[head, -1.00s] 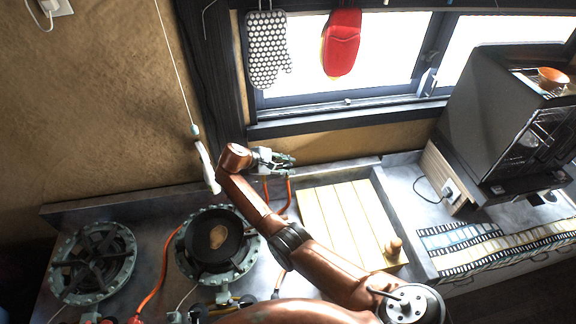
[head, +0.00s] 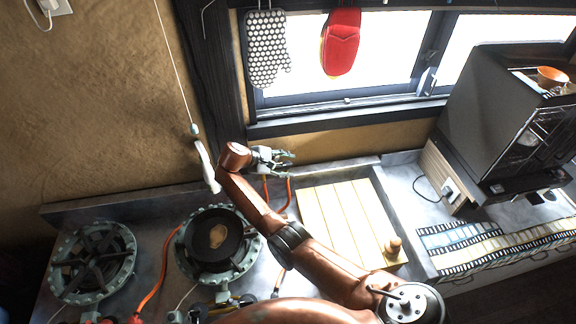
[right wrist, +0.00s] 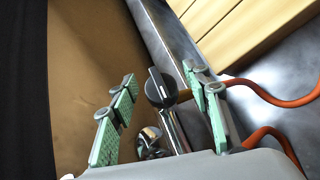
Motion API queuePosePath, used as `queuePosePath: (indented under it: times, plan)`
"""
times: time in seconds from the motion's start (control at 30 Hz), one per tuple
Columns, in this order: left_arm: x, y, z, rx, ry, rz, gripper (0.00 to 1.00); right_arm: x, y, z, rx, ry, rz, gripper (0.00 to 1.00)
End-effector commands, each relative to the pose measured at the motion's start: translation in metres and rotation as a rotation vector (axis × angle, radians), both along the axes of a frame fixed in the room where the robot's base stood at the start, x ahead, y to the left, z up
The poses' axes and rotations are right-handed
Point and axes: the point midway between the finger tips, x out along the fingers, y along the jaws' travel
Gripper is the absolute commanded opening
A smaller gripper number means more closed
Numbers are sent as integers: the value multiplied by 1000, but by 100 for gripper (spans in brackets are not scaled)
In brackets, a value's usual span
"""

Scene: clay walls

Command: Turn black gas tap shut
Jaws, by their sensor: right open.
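The black gas tap (right wrist: 159,88) shows in the right wrist view as a round black knob with a raised ridge and a pale mark. It sits by a chrome pipe (right wrist: 175,133), and its ridge points up and slightly left. My right gripper (right wrist: 160,106) is open, with one green-padded finger left of the knob and the other to its right. The knob lies between them in the picture; I see no contact on the left side. In the head view my right gripper (head: 284,160) is by the back wall under the window, and the tap cannot be made out there. My left gripper is not in view.
Orange hoses (right wrist: 270,97) run close to the right finger. A slatted wooden board (head: 345,225) lies right of my arm. A pan (head: 215,238) with food sits on a burner, with another burner (head: 92,262) to its left. A white cord hangs by the wall.

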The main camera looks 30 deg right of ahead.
Motion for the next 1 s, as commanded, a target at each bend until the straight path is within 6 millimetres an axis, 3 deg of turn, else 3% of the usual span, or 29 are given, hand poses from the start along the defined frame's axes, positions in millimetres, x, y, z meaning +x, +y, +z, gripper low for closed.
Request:
queuePosePath:
  times: [0.17,0.6,1.0]
  plan:
    - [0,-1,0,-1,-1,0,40,0,16,13,0,-3,3,44]
    - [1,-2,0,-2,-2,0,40,-4,82,64,0,-1,1,44]
    - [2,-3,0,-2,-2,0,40,-6,94,73,1,0,-1,44]
